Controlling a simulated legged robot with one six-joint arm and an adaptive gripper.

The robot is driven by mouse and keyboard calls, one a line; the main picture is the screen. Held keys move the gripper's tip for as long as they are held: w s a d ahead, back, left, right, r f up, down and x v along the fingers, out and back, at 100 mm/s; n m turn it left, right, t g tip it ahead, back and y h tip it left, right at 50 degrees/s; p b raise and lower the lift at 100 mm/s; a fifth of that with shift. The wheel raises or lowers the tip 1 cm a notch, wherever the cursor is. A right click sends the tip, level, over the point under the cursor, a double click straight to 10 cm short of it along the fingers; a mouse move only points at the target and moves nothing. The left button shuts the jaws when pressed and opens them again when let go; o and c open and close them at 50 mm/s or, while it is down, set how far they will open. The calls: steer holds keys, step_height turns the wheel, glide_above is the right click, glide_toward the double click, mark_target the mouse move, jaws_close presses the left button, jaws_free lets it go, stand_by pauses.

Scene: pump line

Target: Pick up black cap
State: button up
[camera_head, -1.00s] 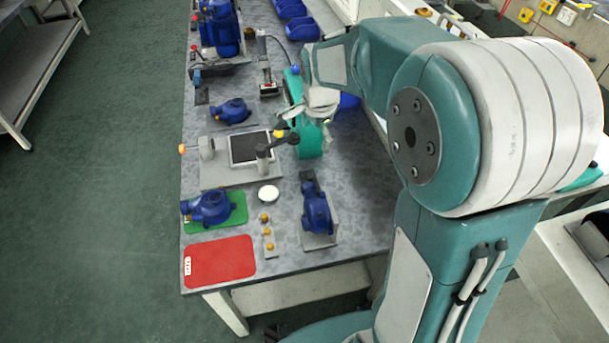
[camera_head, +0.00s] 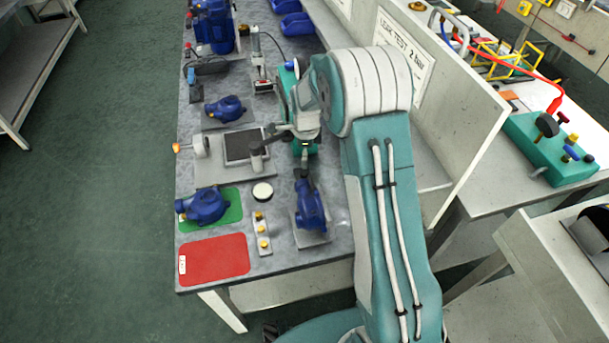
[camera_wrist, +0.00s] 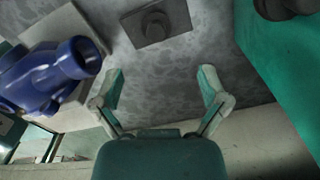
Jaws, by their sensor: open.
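In the wrist view a dark round piece, which looks like the black cap (camera_wrist: 154,24), sits on a dark square plate (camera_wrist: 180,14) on the grey mottled bench top. It lies beyond my fingertips, roughly in line with the gap between them. My gripper (camera_wrist: 162,78) is open, with nothing between its two fingers. In the head view my gripper (camera_head: 303,158) is over the bench, just behind the blue pump on the grey stand (camera_head: 311,208). The cap is not clearly visible there, as my gripper and arm largely cover that spot.
The blue pump (camera_wrist: 58,75) is close at left in the wrist view. A round white part (camera_head: 262,192), small yellow-topped pieces (camera_head: 261,229), a red mat (camera_head: 213,260) and a fixture with a black pad (camera_head: 246,145) are nearby. An upright panel (camera_head: 440,110) stands right of the bench.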

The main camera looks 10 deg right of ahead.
mark_target(303, 172)
step_height(303, 172, down, 2)
steer(key=shift+f, duration=0.15)
steer(key=shift+a+f, duration=0.3)
steer(key=shift+f, duration=0.2)
step_height(303, 172, down, 4)
steer(key=shift+s+a+r, duration=0.1)
steer(key=shift+a+r, duration=0.05)
steer(key=shift+f, duration=0.45)
steer(key=c, duration=0.9)
